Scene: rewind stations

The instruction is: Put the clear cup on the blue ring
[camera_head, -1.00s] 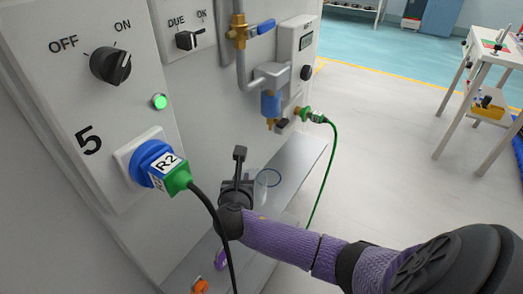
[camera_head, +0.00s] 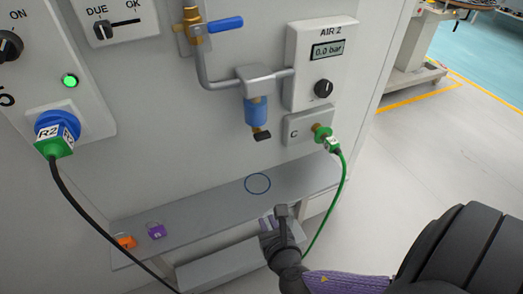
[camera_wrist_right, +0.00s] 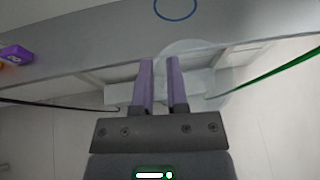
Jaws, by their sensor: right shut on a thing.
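The blue ring (camera_head: 257,183) is a thin outline on the grey shelf, with nothing standing on it. It also shows at the top of the right wrist view (camera_wrist_right: 175,8). My right gripper (camera_head: 267,222) is just in front of the shelf's front edge, short of the ring. In the right wrist view its purple fingers (camera_wrist_right: 161,78) are shut on the clear cup (camera_wrist_right: 205,68), a faint see-through shape around and right of the fingertips. The cup is hard to make out in the head view. My left gripper is not in view.
On the shelf (camera_head: 205,207), an orange piece (camera_head: 125,242) and a purple piece (camera_head: 156,230) stand to the left. A green cable (camera_head: 338,185) hangs at the right, a black cable (camera_head: 85,220) at the left. A blue-bodied fitting (camera_head: 255,111) juts out above the ring.

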